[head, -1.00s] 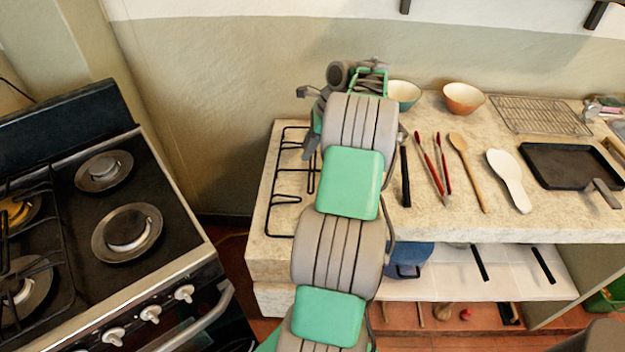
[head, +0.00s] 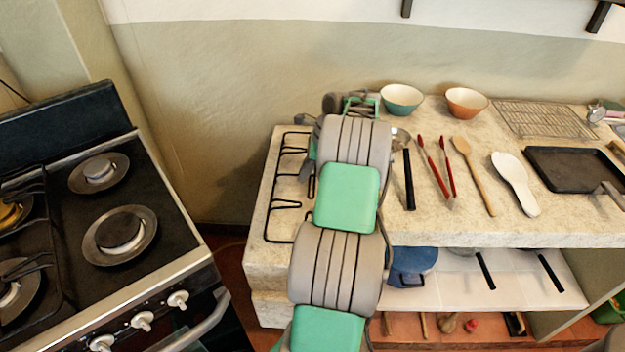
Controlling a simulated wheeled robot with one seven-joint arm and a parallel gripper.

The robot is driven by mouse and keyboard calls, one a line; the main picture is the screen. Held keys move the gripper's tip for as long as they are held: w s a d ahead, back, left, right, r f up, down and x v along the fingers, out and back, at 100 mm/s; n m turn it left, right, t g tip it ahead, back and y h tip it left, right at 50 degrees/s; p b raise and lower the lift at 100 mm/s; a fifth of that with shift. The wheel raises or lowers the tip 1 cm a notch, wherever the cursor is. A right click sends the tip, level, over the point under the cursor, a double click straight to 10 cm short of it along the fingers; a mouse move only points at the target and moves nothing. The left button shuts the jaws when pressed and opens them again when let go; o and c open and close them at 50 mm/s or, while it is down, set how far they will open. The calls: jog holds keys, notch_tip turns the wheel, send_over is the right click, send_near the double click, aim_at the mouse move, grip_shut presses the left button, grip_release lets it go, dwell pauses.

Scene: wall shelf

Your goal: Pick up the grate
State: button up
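The grate (head: 288,204) is a black wire stove grate lying flat on the left end of the stone counter (head: 268,258). Its left side shows in the head view; its right side is hidden behind my arm. My gripper (head: 311,148) is at the far end of my arm, above or beside the grate's right part. My arm links cover most of it, so I cannot see its fingertips or whether it touches the grate.
A stove (head: 90,235) stands at the left, with a floor gap before the counter. Right of my arm lie a ladle (head: 408,180), red tongs (head: 435,165), a wooden spoon (head: 473,175), a white spoon (head: 515,182) and a black tray (head: 575,168). Bowls (head: 402,98) stand behind.

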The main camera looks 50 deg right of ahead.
grip_shut()
dwell(0.9)
jog(key=shift+r, duration=0.1)
